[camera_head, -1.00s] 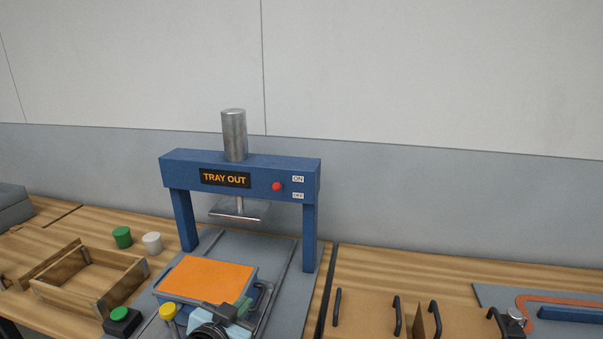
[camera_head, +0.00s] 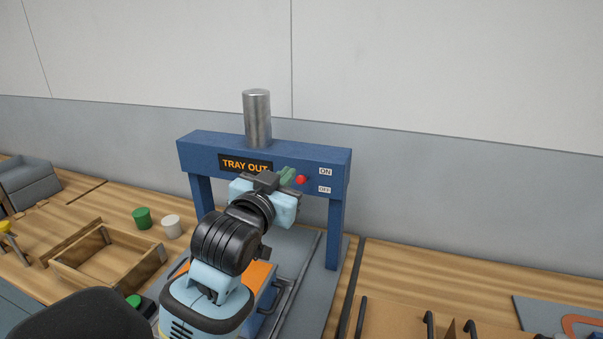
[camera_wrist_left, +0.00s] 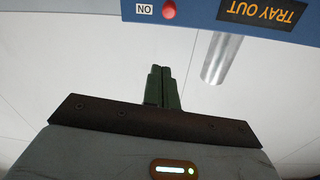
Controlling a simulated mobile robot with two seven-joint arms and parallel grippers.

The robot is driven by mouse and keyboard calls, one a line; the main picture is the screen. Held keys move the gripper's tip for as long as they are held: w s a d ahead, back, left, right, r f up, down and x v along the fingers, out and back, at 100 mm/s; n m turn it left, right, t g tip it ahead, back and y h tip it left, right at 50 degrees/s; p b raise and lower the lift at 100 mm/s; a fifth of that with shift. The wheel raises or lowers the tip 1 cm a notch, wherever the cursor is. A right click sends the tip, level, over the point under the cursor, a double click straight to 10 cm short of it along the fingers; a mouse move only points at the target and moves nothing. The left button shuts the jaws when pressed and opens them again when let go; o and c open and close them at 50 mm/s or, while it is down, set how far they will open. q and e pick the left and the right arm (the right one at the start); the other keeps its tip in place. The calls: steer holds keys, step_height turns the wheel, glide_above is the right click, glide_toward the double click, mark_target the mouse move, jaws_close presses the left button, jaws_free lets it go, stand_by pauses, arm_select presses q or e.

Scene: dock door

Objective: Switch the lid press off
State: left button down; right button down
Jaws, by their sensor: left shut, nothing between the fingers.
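The lid press is a blue frame (camera_head: 336,225) with a metal cylinder (camera_head: 257,120) on top and a display (camera_head: 245,165) reading TRAY OUT. A red switch knob (camera_head: 301,180) sits on its crossbar, left of the ON label (camera_head: 325,171) and the OFF label (camera_head: 324,189). My left gripper (camera_head: 287,176) is shut and empty, its green fingertips just left of the knob in the head view. In the left wrist view the closed fingertips (camera_wrist_left: 162,72) point toward the red knob (camera_wrist_left: 168,9) with a visible gap. My right gripper is not in view.
The orange-topped tray (camera_head: 262,274) is mostly hidden behind my left arm. An open wooden box (camera_head: 138,270), a green cap (camera_head: 142,218) and a white cap (camera_head: 172,227) stand left of the press. Black handles (camera_head: 361,316) are at lower right.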

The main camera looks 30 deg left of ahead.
arm_select(q)
steer(key=shift+w, duration=0.1)
glide_above(302, 183)
steer(key=shift+w+d, duration=0.1)
steer(key=shift+w, duration=0.25)
steer(key=shift+s+f, duration=0.2)
steer(key=shift+f, duration=0.35)
steer(key=shift+s+f, duration=0.15)
steer(key=shift+f, duration=0.4)
steer(key=shift+s+f, duration=0.4)
steer(key=shift+f, duration=0.4)
